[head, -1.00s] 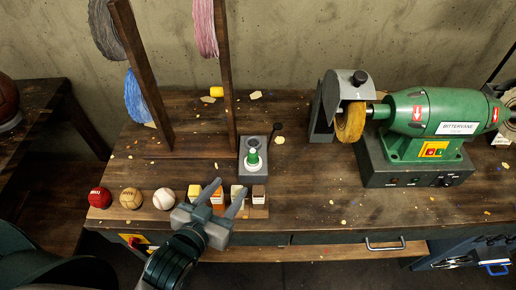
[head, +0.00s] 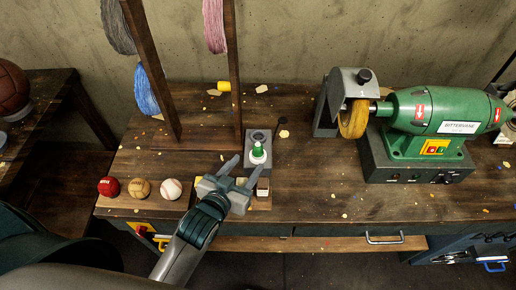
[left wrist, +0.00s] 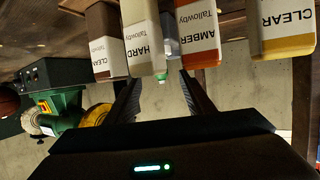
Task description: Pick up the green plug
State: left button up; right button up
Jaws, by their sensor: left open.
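The green plug (head: 257,149) stands upright in a white collar on a grey block (head: 250,165) near the middle of the bench. My left gripper (head: 247,170) is open and empty, its fingers pointing at the block from the front side. The plug looks to be just beyond the fingertips; I cannot tell the exact gap. In the left wrist view, which looks upside down, a small green bit of the plug (left wrist: 161,77) shows between the open fingers (left wrist: 160,88), largely hidden behind labelled bars. My right gripper is not in view.
Labelled wax bars (left wrist: 146,40) stand in a row close to my left gripper, partly hidden by it in the head view. A red ball (head: 109,187), a tan ball (head: 141,188) and a baseball (head: 171,189) lie left. A wooden thread rack (head: 236,75) and a green grinder (head: 425,110) flank the block.

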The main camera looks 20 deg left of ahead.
aim_at(256, 151)
pick_arm(q)
jog(key=shift+p+x, duration=0.4)
jog(key=shift+x, duration=1.7)
jog(key=shift+r, duration=0.1)
jog(key=shift+w+r+p, duration=0.1)
jog(key=shift+w+p, duration=0.45)
jog(key=shift+w, duration=0.15)
jog(key=p+x, duration=0.1)
jog(key=x, duration=0.2)
jog(key=shift+r, duration=0.15)
jog(key=shift+w+f, duration=0.25)
jog(key=shift+w, duration=0.25)
jog(key=c, duration=1)
